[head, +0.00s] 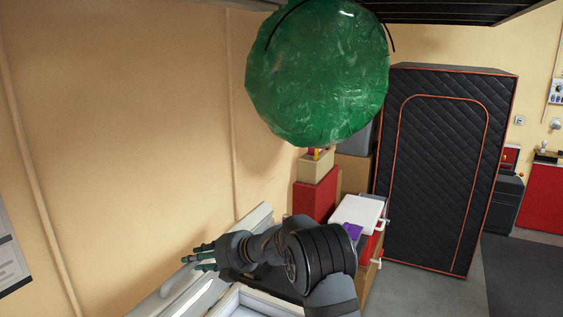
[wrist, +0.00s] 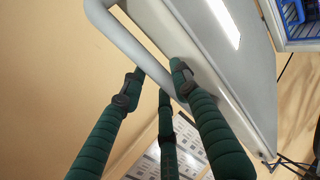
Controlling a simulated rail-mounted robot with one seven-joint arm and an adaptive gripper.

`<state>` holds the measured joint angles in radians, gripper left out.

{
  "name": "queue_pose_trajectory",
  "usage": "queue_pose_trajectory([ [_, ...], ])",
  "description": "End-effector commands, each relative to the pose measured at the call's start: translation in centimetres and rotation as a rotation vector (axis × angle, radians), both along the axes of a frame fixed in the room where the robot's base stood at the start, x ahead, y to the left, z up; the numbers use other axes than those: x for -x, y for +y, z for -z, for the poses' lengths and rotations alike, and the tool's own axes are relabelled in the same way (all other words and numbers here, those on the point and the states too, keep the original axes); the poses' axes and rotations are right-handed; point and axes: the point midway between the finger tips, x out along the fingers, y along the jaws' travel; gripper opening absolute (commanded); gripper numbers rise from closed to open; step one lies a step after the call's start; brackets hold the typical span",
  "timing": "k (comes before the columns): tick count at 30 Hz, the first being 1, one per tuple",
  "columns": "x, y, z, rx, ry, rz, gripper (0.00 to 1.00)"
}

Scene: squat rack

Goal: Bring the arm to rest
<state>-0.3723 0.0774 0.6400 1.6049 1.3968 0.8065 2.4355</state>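My gripper (head: 196,257) is at the lower middle of the head view, at the end of my bent dark arm, with its green fingers pointing left toward the wall. A pale grey panel with a rounded bar (wrist: 128,42) lies beyond the fingertips. The bar passes behind the fingers in the picture; I cannot tell whether any finger touches it.
A white-rimmed open box (head: 258,299) is below my arm, with a pale panel (head: 180,297) beside it. A large green ball (head: 318,72) hangs above.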

Motion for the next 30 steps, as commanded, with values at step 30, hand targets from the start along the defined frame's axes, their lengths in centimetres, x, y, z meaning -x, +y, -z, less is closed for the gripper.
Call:
queue_pose_trajectory([
  [30,1.3,-3.0,-1.8,-0.001,-0.003,0.005,0.3],
])
